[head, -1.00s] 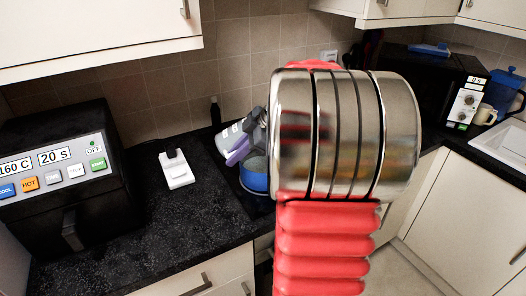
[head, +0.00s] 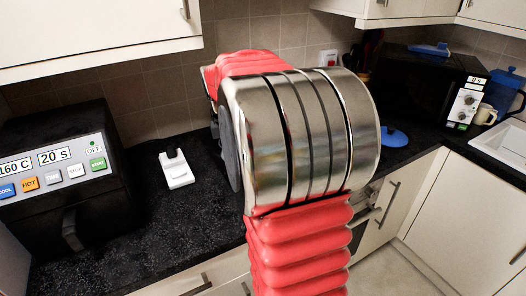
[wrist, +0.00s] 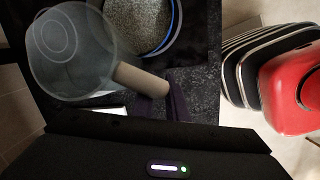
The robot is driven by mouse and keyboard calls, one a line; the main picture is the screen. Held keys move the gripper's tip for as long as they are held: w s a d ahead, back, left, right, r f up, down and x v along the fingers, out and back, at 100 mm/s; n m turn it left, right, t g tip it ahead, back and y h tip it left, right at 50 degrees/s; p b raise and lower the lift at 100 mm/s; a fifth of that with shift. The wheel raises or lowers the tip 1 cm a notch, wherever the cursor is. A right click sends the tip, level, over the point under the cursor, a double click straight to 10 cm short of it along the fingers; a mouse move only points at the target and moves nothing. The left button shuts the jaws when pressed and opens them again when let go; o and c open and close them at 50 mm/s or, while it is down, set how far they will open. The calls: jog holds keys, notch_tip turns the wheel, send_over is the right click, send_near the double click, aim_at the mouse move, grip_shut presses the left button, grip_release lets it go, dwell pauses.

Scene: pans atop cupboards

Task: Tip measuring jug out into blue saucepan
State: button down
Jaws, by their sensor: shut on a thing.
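In the wrist view, the clear measuring jug (wrist: 72,52) is at the upper left, its round base ring facing the camera. It looks see-through, and I make out no contents. My gripper (wrist: 155,92), with purple fingers, is shut on the jug's beige handle (wrist: 140,79). The blue saucepan (wrist: 177,25) shows at the top, beside the jug in the picture, with a blue rim and grainy grey-speckled stuff inside. The jug's mouth and its height over the pan cannot be told. In the head view my arm hides the jug, saucepan and gripper.
A blue lid-like disc (head: 394,137) lies on the dark worktop right of my arm. A white stand (head: 176,169) and a black appliance with buttons (head: 60,180) are at the left. A black microwave (head: 425,88) stands at the back right.

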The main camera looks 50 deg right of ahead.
jog(key=shift+w+d+r+g+h, duration=0.15)
jog(key=shift+w+g+h, duration=0.15)
jog(key=shift+h, duration=0.25)
jog(key=shift+w+a+r+g+h, duration=0.1)
jog(key=shift+w+r+g+h, duration=0.15)
jog(key=shift+h, duration=0.3)
jog(key=shift+s+f, duration=0.1)
jog(key=shift+r+g+h, duration=0.3)
jog(key=shift+r+g, duration=0.15)
jog(key=shift+r, duration=1)
